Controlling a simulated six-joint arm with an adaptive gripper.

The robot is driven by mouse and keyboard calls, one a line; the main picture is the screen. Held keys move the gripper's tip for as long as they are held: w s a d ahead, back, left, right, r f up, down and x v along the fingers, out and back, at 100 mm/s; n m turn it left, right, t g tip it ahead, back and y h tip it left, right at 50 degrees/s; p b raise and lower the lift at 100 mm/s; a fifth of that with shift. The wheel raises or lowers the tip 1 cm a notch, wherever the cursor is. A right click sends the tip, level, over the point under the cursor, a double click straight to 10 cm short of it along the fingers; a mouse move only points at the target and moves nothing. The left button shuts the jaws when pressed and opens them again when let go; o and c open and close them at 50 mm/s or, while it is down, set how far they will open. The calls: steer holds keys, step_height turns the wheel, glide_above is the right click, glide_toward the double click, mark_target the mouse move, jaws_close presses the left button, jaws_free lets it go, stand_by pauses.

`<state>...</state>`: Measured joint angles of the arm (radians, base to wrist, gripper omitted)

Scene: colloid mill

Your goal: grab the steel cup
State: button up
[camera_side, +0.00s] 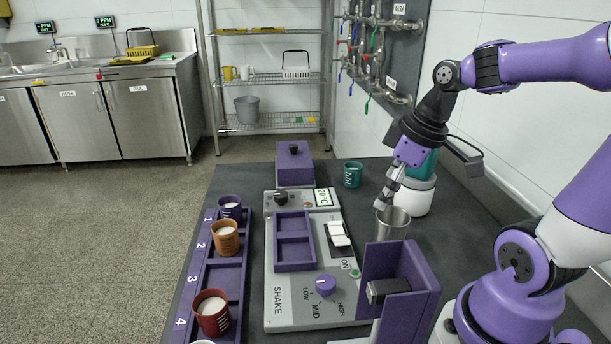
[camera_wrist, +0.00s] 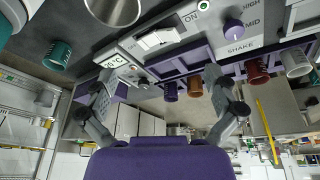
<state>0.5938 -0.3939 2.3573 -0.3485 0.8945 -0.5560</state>
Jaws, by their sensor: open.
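The steel cup (camera_side: 392,225) stands upright on the dark bench, right of the shaker machine. In the wrist view the steel cup (camera_wrist: 114,10) is cut off by the top edge, left of centre. My gripper (camera_side: 386,196) is open, pointing down just above the cup's rim at its left side in the side view; contact cannot be told. In the wrist view my gripper (camera_wrist: 158,78) has its two fingers spread wide with nothing between them, and the cup lies outside them.
The shaker machine (camera_side: 303,302) is left of the cup, and a purple bracket (camera_side: 412,310) stands in front. A teal cup (camera_side: 353,175) is behind. A white-based teal device (camera_side: 415,197) stands close behind the cup. A purple rack (camera_side: 229,276) holds several coloured cups at left.

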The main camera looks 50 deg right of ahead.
steer(key=n+y, duration=0.2)
glide_above(408, 217)
step_height(408, 217, down, 2)
steer(key=shift+a+f, duration=0.15)
steer(key=shift+f, duration=0.35)
steer(key=x, duration=0.9)
steer(key=shift+w+d+f, duration=0.15)
steer(key=shift+d+f, duration=0.05)
steer(key=shift+f, duration=0.2)
steer(key=c, duration=1.1)
